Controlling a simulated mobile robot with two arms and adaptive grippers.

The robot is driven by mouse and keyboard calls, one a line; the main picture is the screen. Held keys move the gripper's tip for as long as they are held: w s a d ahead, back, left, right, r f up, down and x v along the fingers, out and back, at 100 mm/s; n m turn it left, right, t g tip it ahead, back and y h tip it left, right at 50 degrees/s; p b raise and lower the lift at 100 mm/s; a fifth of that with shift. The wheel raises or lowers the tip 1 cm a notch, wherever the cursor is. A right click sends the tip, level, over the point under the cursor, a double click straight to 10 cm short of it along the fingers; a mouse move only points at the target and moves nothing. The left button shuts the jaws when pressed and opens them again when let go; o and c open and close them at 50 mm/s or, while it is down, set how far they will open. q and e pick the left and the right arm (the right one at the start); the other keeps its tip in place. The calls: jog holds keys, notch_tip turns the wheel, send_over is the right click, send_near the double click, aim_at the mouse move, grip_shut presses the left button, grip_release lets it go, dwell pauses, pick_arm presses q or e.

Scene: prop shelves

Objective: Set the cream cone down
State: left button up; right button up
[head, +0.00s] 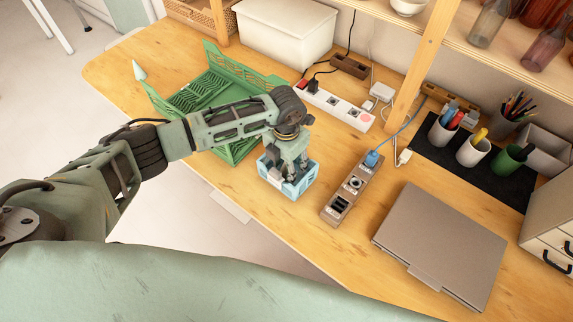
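A small pale cone (139,70), whitish to cream, stands point up at the far left, close to the left corner of the green slatted crate (217,75). I cannot tell whether it touches the crate. My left gripper (287,177) points down into a small light blue basket (301,185) near the table's front edge, well to the right of the cone. The gripper's fingertips are partly hidden by its own body and the basket, so I cannot tell whether they are open or hold anything. My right gripper is not in view.
A power strip (350,190) with a blue plug lies right of the basket, and a closed laptop (440,245) lies further right. A white power strip (335,105) and a white bin (285,30) stand behind. Pen cups stand on a black mat (430,150). Bare wood (115,75) shows left of the cone.

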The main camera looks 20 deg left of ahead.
pick_arm(q)
jog(key=shift+w+r, duration=0.1)
jog(key=shift+r, duration=0.35)
notch_tip(320, 180, up, 10)
jog(key=b, duration=0.3)
jog(key=shift+r+b, duration=0.2)
jog(key=shift+b, duration=0.15)
jog(key=shift+r, duration=0.45)
